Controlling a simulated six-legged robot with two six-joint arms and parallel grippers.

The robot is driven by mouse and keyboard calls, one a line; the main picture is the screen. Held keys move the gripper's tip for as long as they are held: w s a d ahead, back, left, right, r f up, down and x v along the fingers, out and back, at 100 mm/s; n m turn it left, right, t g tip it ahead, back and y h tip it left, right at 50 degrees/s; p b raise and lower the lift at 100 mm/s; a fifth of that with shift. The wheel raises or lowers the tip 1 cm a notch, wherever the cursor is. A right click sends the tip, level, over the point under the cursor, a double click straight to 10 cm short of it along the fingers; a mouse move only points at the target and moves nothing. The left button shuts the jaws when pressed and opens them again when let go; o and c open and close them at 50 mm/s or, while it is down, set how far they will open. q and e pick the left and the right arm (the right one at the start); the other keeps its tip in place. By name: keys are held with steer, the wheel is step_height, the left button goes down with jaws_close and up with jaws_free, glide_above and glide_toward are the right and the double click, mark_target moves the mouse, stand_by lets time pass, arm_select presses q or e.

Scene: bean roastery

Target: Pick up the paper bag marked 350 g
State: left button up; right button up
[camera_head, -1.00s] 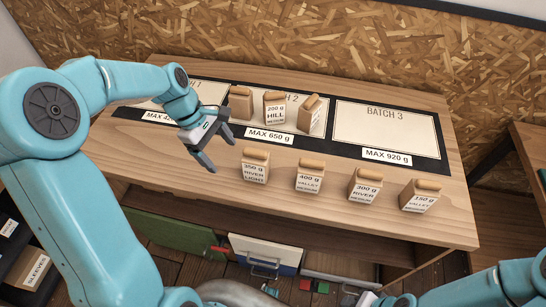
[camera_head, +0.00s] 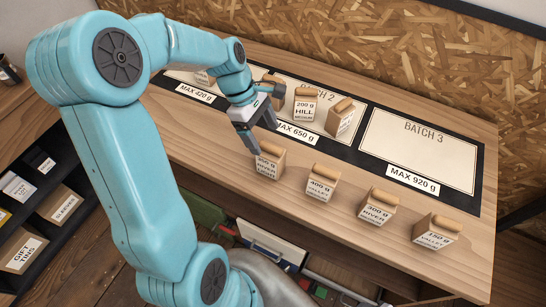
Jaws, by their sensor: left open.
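The paper bag marked 350 g (camera_head: 269,164) stands upright at the left end of the front row on the wooden table. In the head view now, the upper part of its label is hard to read. My left gripper (camera_head: 258,141) is open, with its fingers pointing down at the top of this bag. One finger overlaps the bag's top left in the picture; I cannot tell whether they touch. My right gripper is out of the frame.
Bags marked 400 g (camera_head: 320,184), 300 g (camera_head: 377,206) and 150 g (camera_head: 435,231) stand to the right in the front row. Behind, several bags, one marked 200 g HILL (camera_head: 305,106), stand on the Batch 2 area. The Batch 3 card (camera_head: 420,147) is empty.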

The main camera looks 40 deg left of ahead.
mark_target(273, 153)
arm_select(q)
steer(key=shift+s+d+f, duration=0.1)
steer(key=shift+d+f, duration=0.65)
steer(key=shift+f, duration=0.05)
steer(key=x, duration=0.3)
steer(key=p+x, duration=0.1)
steer(key=shift+a+f, duration=0.25)
steer(key=shift+f, duration=0.1)
steer(key=shift+w+d+f, duration=0.3)
steer(key=shift+f, duration=0.25)
steer(key=c, duration=1.3)
